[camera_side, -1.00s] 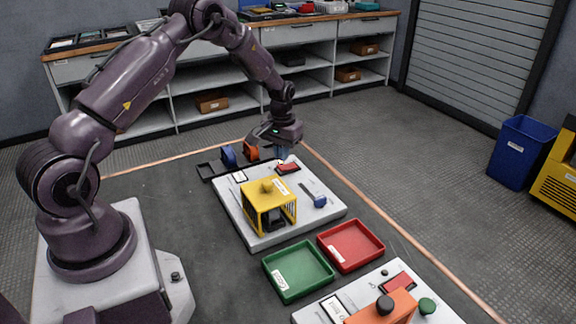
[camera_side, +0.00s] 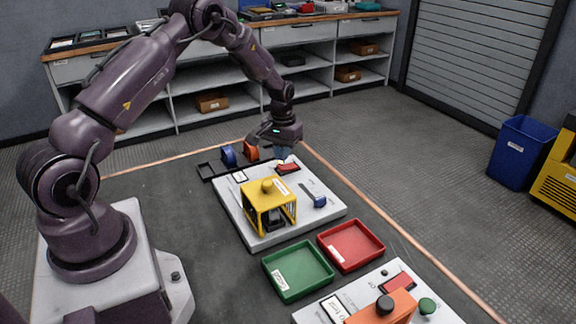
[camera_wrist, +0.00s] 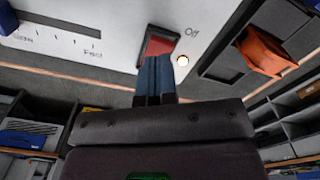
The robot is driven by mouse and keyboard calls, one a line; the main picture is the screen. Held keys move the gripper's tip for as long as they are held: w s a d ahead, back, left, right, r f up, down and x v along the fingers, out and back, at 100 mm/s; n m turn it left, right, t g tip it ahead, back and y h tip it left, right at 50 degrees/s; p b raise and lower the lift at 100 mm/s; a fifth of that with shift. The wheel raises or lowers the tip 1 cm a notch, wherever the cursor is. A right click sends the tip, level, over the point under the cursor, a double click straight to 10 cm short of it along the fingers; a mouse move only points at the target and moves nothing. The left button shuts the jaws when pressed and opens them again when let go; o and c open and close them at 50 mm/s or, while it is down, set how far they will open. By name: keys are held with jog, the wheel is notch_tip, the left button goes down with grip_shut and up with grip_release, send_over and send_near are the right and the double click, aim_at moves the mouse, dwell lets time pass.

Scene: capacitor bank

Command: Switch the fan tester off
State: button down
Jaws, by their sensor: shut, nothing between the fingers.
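The fan tester is a pale panel (camera_side: 238,215) with a yellow cage (camera_side: 262,196) over a dark fan, and a blue slider (camera_side: 319,200). Its red rocker switch (camera_side: 289,167) sits at the far end. My gripper (camera_side: 283,158) is shut and empty, pointing down at the switch. In the wrist view its blue fingertips (camera_wrist: 154,60) overlap the rocker's near end; I cannot tell whether they touch.
A black tray (camera_side: 207,173) with blue and orange parts lies beside the panel's far end. Green (camera_side: 285,289) and red (camera_side: 350,246) trays stand in front. Another panel (camera_side: 448,318) with a red switch and orange block is at the front right.

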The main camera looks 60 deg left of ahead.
aim_at(281, 167)
jog(key=shift+f, duration=1.4)
dwell(0.9)
jog(key=shift+r, duration=3.55)
jog(key=shift+s+f, duration=0.1)
jog(key=shift+s, duration=0.05)
jog(key=s+d+r+m+t, duration=0.5)
jog(key=s+d+r+m, duration=0.1)
jog(key=s+d+r, duration=1.5)
notch_tip(281, 167, up, 3)
jog(key=s, duration=0.2)
jog(key=shift+s+d+r+t, duration=0.15)
jog(key=shift+s+d+t, duration=0.1)
jog(key=shift+s+t, duration=0.1)
